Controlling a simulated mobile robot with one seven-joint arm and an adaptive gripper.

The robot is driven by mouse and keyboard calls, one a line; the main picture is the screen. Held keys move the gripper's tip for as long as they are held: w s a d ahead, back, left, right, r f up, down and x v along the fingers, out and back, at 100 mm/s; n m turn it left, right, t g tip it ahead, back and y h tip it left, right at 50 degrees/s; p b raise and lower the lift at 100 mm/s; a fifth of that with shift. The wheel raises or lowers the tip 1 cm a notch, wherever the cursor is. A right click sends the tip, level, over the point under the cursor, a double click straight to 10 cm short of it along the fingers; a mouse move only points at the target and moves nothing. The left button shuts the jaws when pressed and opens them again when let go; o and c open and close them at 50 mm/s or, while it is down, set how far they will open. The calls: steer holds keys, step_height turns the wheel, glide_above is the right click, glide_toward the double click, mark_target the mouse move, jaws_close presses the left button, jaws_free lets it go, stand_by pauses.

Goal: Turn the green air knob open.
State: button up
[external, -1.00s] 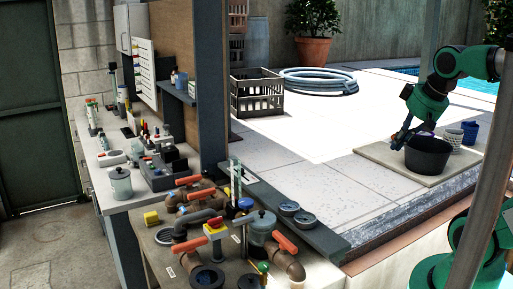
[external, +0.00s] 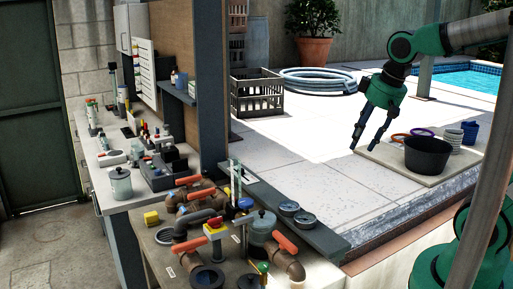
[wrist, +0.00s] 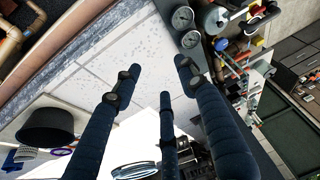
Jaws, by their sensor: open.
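A small green knob (external: 263,267) sits at the front edge of the pipe bench in the external view, low in the picture and right of a black ring fitting. It is too small to tell how far it is turned, and I cannot make it out in the wrist view. My gripper (external: 368,144) is open and empty above the pale pool deck, well up and right of the knob. Its dark blue fingers (wrist: 157,82) are spread in the wrist view with nothing between them.
A black bucket (external: 427,156) stands on a slab beside my gripper. A grey post (external: 208,80) rises behind the bench. The deck between is clear.

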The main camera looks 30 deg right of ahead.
steer(key=w+a+n+g+p, duration=0.1)
steer(key=w+a+p, duration=0.15)
steer(key=a, duration=0.55)
steer(key=n+g+h+p, duration=0.1)
steer(key=n+g+p, duration=0.2)
steer(key=n+p, duration=0.4)
glide_above(264, 264)
step_height(264, 264, down, 11)
steer(key=m, duration=0.1)
steer(key=shift+p, duration=0.45)
steer(key=shift+f, duration=0.15)
step_height(264, 264, down, 14)
steer(key=shift+r+p, duration=0.15)
steer(key=shift+p, duration=0.15)
jaws_close()
